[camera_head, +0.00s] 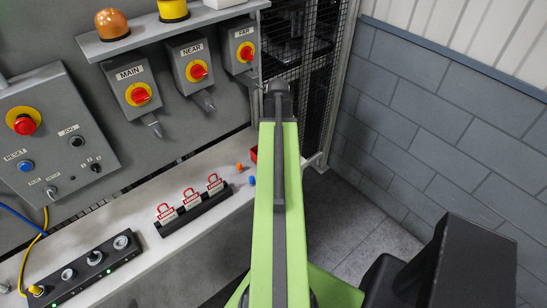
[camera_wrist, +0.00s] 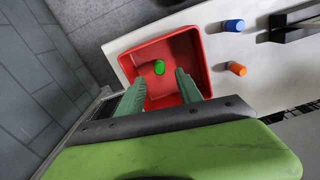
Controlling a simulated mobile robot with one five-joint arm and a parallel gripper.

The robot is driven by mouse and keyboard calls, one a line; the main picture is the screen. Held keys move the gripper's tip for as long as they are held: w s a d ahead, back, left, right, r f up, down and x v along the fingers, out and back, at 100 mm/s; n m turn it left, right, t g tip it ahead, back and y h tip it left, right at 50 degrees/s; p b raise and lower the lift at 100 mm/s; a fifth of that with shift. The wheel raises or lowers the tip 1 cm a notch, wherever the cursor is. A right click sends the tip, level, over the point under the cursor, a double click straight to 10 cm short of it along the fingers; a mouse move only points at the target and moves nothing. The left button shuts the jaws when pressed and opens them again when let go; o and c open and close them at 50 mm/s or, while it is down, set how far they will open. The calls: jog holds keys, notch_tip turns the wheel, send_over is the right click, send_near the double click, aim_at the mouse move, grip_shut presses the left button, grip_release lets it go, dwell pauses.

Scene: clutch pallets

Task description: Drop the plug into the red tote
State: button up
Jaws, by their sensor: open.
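The red tote (camera_wrist: 199,49) is an open square tray on the pale bench in the wrist view. In the head view only a sliver of the tote (camera_head: 254,155) shows beside my green arm. A small round green plug (camera_wrist: 159,67) appears within the tote's walls in the wrist view; I cannot tell whether it rests on the floor. My gripper (camera_wrist: 158,84) is open, its two greenish fingers apart over the tote's near part. The green plug lies beyond the fingertips, with no finger touching it. In the head view the fingers are hidden behind the arm.
A blue plug (camera_wrist: 234,25) and an orange plug (camera_wrist: 237,69) lie on the bench beside the tote. Red padlocks with tags (camera_head: 191,197) stand in a black rack. Switch boxes (camera_head: 187,67) hang above the bench. A wire mesh panel (camera_head: 322,60) and block wall bound the right.

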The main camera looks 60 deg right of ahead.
notch_tip(320, 180, up, 17)
jog(key=p, duration=1.6)
jog(key=shift+f, duration=0.15)
